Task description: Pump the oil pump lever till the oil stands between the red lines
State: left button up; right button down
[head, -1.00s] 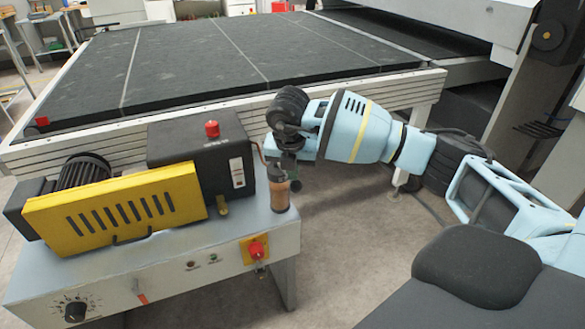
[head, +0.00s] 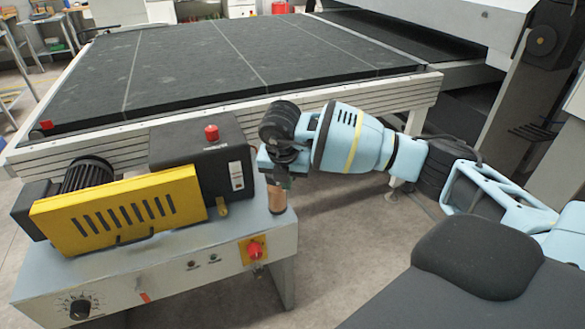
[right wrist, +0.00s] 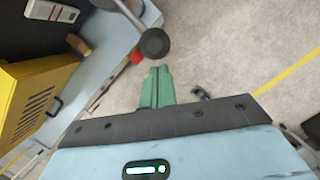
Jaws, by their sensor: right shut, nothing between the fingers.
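The black oil pump box (head: 200,150) with a red cap stands on the cabinet top, with a pale gauge (head: 236,176) on its front. In the right wrist view the gauge (right wrist: 52,12) shows a reddish mark, but the oil level is too small to read. The lever's dark round end (right wrist: 154,43) shows in the right wrist view. My right gripper (right wrist: 159,72) has its green fingers together and empty, just short of that end; contact is unclear. My left gripper is not in view.
A yellow motor guard (head: 120,208) lies left of the pump box. A red switch (head: 255,250) and a dial (head: 78,308) are on the cabinet front. The conveyor bed (head: 230,65) is behind. Open floor (head: 350,235) lies right of the cabinet.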

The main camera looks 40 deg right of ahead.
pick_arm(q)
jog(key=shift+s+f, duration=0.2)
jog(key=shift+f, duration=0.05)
pick_arm(e)
jog(key=shift+f, duration=0.2)
jog(key=v, duration=0.8)
jog(key=shift+f, duration=0.1)
dwell(0.6)
